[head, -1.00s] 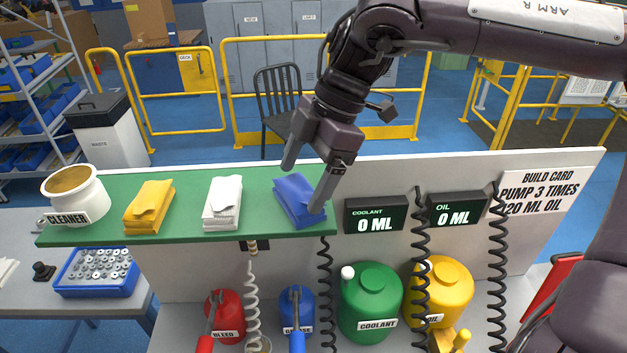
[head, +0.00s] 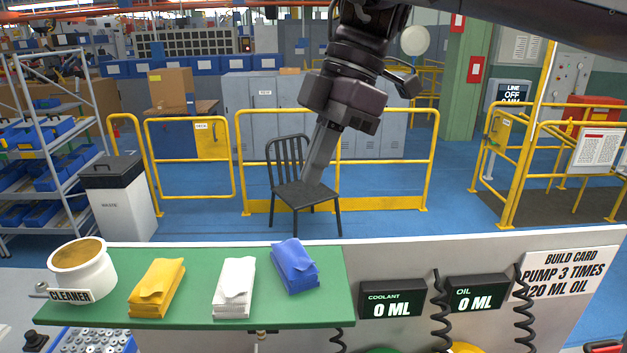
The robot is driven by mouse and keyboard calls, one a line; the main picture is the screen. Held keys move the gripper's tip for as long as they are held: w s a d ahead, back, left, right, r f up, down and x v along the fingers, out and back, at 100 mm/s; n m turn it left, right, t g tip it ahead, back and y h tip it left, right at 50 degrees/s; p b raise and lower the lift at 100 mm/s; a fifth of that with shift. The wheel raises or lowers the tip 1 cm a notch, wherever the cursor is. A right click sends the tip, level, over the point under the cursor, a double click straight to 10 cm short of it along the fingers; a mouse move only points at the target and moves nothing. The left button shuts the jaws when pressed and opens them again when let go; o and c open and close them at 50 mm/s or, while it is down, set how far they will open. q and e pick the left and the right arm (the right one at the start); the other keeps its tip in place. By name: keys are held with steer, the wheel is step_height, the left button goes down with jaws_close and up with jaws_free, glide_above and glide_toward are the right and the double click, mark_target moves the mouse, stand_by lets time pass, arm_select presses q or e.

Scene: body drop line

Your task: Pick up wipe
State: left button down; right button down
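Three folded stacks of wipes lie in a row on the green shelf (head: 205,312): a yellow stack (head: 157,288), a white stack (head: 234,288) and a blue stack (head: 295,266). My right gripper (head: 314,180) hangs above and beyond the blue stack, apart from it, with its fingers pointing down in front of the chair. The fingers overlap from this angle, so I cannot tell whether they are open or shut. No wipe shows at them. My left gripper is out of view.
A white cleaner pot (head: 82,270) stands at the shelf's left end. Right of the shelf are a coolant display (head: 392,299) and an oil display (head: 478,293), both reading 0 ML, with coiled hoses. A chair (head: 304,192) and yellow rails stand behind.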

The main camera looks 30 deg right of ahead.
steer(key=shift+d+r, duration=0.1)
steer(key=shift+d, duration=0.1)
steer(key=c, duration=1.7)
jaws_free()
steer(key=shift+s+a, duration=0.1)
steer(key=shift+a, duration=0.1)
steer(key=shift+c, duration=0.2)
steer(key=o, duration=1)
steer(key=shift+d, duration=0.1)
steer(key=o, duration=0.3)
